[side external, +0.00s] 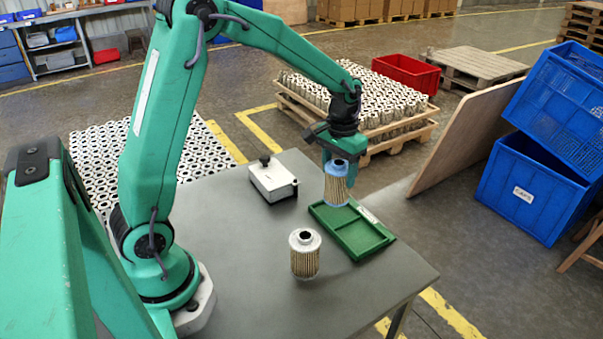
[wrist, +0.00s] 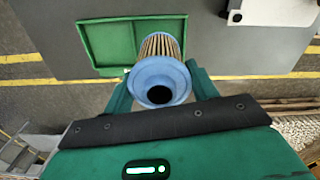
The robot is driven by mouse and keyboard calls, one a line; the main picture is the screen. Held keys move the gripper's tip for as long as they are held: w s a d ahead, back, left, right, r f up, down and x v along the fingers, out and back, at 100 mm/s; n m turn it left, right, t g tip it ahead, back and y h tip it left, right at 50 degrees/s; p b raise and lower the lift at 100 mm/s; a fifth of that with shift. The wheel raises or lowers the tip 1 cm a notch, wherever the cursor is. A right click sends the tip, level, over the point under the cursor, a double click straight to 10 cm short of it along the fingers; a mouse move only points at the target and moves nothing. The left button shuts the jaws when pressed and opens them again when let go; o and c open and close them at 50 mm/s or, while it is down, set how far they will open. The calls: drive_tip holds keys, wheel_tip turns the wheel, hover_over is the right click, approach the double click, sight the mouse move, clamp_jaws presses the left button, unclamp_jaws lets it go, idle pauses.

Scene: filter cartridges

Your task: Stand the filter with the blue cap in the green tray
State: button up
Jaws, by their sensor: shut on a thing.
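The filter with the blue cap (side external: 336,188) is upright between the fingers of my gripper (side external: 338,163). Its blue cap (wrist: 158,80) faces the wrist camera, with the pleated body beyond it. My gripper (wrist: 162,88) is shut on it near the cap. The green tray (side external: 372,248) lies on the table and has two compartments with a divider. The filter's lower end is over the tray's far-left compartment in the side view; I cannot tell whether it touches the floor. The tray also shows in the wrist view (wrist: 105,42).
A second filter with a white cap (side external: 305,255) stands on the grey table (side external: 240,290), left of the tray. A white box with a black knob (side external: 273,182) sits behind it. A wooden board (side external: 465,145) and blue crates (side external: 530,190) stand beyond the table.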

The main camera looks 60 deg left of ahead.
sight(339, 162)
drive_tip(key=shift+f, duration=0.15)
drive_tip(key=shift+f, duration=1.65)
drive_tip(key=shift+f, duration=0.55)
idle(1.1)
drive_tip(key=o, duration=1.5)
drive_tip(key=shift+c, duration=0.2)
drive_tip(key=shift+r, duration=0.25)
drive_tip(key=shift+r, duration=0.35)
drive_tip(key=shift+r, duration=0.55)
drive_tip(key=shift+r, duration=3.1)
